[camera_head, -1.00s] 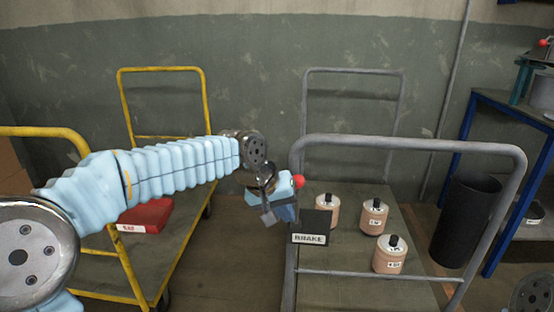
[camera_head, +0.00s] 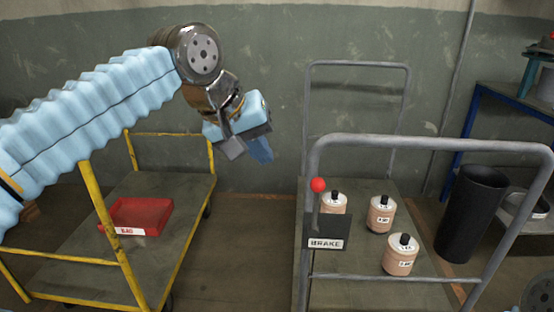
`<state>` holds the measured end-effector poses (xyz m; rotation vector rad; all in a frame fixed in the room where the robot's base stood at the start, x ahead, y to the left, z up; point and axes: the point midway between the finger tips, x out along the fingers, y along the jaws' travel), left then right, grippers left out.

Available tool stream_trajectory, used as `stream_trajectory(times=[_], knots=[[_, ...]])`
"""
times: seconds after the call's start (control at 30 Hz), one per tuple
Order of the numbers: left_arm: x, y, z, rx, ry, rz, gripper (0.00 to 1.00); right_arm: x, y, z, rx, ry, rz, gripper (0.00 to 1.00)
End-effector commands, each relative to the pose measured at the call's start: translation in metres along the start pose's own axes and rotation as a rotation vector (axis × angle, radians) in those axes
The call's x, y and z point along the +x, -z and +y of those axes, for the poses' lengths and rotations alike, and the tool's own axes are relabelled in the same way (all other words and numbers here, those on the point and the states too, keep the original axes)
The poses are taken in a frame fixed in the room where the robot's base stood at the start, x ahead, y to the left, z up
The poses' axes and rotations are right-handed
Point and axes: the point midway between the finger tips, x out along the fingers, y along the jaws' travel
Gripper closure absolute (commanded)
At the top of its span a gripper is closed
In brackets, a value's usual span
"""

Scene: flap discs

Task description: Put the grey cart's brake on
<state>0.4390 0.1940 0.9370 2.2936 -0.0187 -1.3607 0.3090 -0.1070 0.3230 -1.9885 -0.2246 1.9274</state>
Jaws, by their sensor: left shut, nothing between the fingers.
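The grey cart (camera_head: 432,288) stands right of centre, with a tubular grey handle frame at its near end. A dark plate labelled BRAKE (camera_head: 327,243) is fixed to the left post of that frame. A brake lever with a red ball knob (camera_head: 318,185) rises from the plate and stands about upright. My left gripper (camera_head: 262,152) is shut and empty, up and to the left of the knob and clear of it. My right gripper is not in view.
A yellow cart (camera_head: 185,215) at left carries a red tray (camera_head: 139,216). A black bin (camera_head: 470,215) stands at right by a blue-legged bench (camera_head: 512,100).

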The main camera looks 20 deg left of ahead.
Motion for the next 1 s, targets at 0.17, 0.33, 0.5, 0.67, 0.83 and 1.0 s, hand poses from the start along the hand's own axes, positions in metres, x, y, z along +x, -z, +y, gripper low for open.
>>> stream_trajectory(times=[0.17,0.33,0.5,0.67,0.83,1.0], knots=[[0.036,-0.001,-0.001,0.001,0.002,-0.003,1.00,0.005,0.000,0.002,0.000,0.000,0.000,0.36],[0.074,-0.001,-0.001,0.002,0.002,-0.003,1.00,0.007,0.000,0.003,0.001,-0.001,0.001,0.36],[0.096,-0.001,0.014,0.004,-0.001,-0.003,1.00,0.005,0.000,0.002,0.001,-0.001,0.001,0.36],[0.106,-0.002,0.027,0.001,0.000,-0.002,1.00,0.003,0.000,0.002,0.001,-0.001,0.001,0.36],[0.110,-0.003,0.032,0.002,-0.001,0.000,1.00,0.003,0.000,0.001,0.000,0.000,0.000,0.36],[0.110,-0.003,0.032,0.001,0.000,0.000,1.00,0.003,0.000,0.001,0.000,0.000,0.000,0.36]])
